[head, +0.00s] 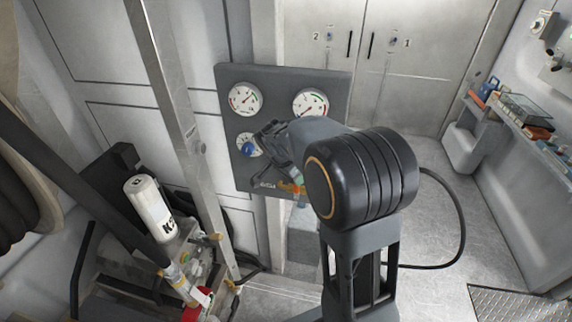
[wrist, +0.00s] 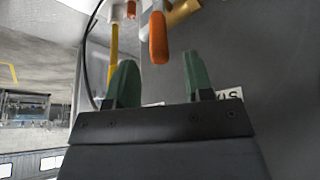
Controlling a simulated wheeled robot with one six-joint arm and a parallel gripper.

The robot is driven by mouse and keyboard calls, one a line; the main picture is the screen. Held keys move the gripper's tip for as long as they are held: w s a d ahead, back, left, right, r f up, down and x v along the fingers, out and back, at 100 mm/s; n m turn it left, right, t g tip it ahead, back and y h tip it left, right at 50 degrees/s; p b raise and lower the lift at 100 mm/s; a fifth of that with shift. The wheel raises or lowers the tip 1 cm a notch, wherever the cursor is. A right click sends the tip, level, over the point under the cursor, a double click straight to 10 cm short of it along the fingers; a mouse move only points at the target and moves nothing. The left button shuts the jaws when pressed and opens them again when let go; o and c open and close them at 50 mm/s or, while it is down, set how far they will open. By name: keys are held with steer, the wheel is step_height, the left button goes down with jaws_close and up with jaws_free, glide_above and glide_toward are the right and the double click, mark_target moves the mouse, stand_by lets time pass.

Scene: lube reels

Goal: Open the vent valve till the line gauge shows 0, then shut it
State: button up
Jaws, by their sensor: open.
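A dark grey panel (head: 285,80) on the wall carries a left gauge (head: 245,99) and a right gauge (head: 310,104). Their figures are too small to read, and I cannot tell which is the line gauge. A blue knob (head: 248,147) on a white dial sits below the left gauge. An orange lever (head: 289,187) is low on the panel, partly hidden by my arm. In the wrist view, an orange handle (wrist: 158,38) stands just beyond my gripper (wrist: 158,70), between its green fingers in the picture. The fingers are open and hold nothing.
A white bottle (head: 150,208) and reel gear stand at the left, beside a metal post (head: 180,110). A shelf (head: 515,125) with boxes is at the right. Grey double doors (head: 400,75) close the back. A black hose loops right of my arm.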

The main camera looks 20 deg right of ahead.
steer(key=v, duration=0.7)
steer(key=shift+r, duration=0.35)
steer(key=shift+a+n, duration=0.1)
steer(key=shift+n, duration=0.2)
steer(key=s+a+f+n+t+y, duration=0.1)
steer(key=s+a+f+n+y, duration=0.1)
steer(key=s+n, duration=0.4)
steer(key=s+a+f+n+y, duration=0.2)
steer(key=s+n, duration=0.5)
steer(key=s, duration=0.5)
steer(key=shift+t, duration=0.4)
steer(key=shift+a+r+t, duration=0.1)
steer(key=shift+r+t, duration=0.2)
steer(key=shift+r, duration=0.3)
steer(key=shift+c, duration=0.3)
